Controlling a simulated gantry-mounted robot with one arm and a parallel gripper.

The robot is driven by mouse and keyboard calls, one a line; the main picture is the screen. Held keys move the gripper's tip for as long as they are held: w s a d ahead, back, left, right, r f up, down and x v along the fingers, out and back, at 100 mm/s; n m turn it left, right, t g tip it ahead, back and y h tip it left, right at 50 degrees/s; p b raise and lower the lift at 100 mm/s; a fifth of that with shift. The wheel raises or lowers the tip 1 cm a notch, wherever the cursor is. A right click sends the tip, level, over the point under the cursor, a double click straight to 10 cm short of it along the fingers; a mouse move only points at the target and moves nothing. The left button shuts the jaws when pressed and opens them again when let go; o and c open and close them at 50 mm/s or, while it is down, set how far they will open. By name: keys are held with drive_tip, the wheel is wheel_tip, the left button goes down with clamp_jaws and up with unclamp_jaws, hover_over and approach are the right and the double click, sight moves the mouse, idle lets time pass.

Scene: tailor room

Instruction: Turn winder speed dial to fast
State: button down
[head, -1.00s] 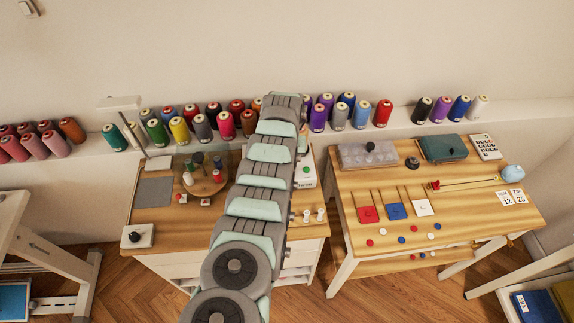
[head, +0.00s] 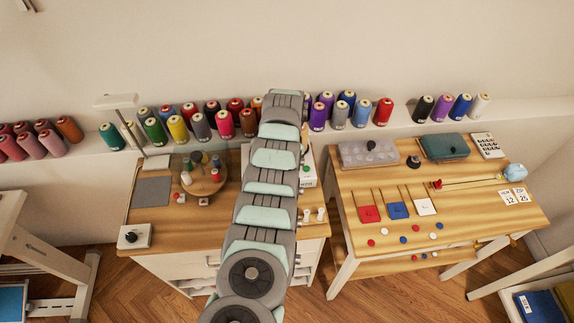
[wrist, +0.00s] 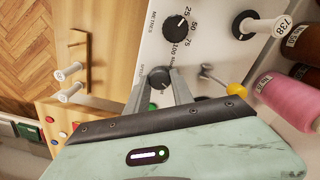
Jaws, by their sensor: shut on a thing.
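The winder's white panel (wrist: 205,55) fills the upper middle of the wrist view, tilted in the picture. The speed dial (wrist: 160,76), a small dark round knob, sits low on it, beside partly hidden lettering. My gripper (wrist: 163,84) is shut on this dial, one finger on each side. The fingers and gripper body hide part of the dial's markings, so I cannot tell its setting. A larger black metres dial (wrist: 177,27) with 25, 50, 75 and 100 marks is further up the panel. In the head view, my arm hides most of the winder (head: 309,178) and my gripper.
White bobbins on pegs (wrist: 70,95) are at the left. The button table (head: 460,200) stands to the right.

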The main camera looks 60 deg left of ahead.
drive_tip(key=m, duration=0.6)
drive_tip(key=shift+b, duration=0.4)
drive_tip(key=shift+m, duration=0.3)
drive_tip(key=c, duration=1.1)
unclamp_jaws()
wheel_tip(320, 180, up, 11)
drive_tip(key=shift+f, duration=0.1)
